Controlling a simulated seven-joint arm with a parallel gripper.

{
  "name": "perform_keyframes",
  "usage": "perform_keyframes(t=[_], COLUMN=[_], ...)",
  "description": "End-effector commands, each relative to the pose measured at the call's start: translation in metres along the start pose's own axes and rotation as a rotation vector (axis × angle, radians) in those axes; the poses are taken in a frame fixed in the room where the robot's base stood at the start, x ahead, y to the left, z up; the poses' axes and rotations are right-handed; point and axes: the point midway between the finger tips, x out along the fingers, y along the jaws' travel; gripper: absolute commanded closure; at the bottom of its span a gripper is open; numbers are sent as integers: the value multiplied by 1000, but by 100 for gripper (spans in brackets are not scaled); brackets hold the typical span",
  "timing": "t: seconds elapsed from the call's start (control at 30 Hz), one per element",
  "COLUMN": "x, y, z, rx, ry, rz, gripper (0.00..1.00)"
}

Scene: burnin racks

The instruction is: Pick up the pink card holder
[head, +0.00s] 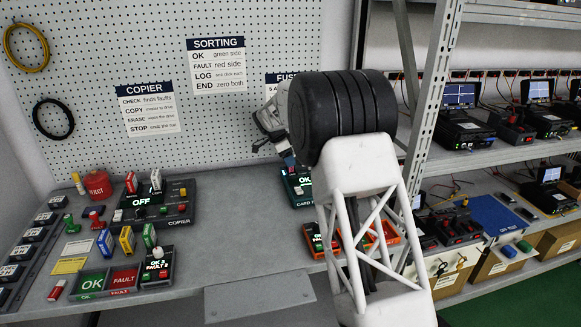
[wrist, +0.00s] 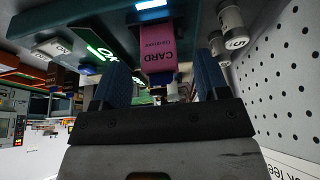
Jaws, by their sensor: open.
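The pink card holder (wrist: 160,48), lettered CARD, shows in the wrist view. Its upper end in the picture meets the teal card device (wrist: 100,14) near a lit blue-white strip. My gripper (wrist: 159,62) is open, with one blue finger on each side of the holder's near end. The holder appears between the fingertips, but I cannot tell whether they touch it. In the head view my gripper (head: 289,160) is above the card device (head: 301,190), which shows a green OK. My arm hides part of the device, and the holder is not clear there.
The copier box (head: 155,205), OK and FAULT trays (head: 107,281), and a red pot (head: 97,185) stand left on the grey bench (head: 225,250). Orange boxes (head: 318,240) sit just in front of the card device. A pegboard (head: 230,120) rises behind. Bare bench lies left of the device.

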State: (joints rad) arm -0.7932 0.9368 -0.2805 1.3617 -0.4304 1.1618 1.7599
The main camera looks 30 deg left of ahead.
Motion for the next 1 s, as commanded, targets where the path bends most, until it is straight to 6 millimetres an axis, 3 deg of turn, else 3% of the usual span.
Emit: perform_keyframes(t=[0.3, 0.87, 1.0], x=[28, 28, 28], y=[0, 0, 1], z=[0, 0, 0], rx=[0, 0, 0], ry=[0, 0, 0], rz=[-2, -2, -2], gripper=[32, 32, 52])
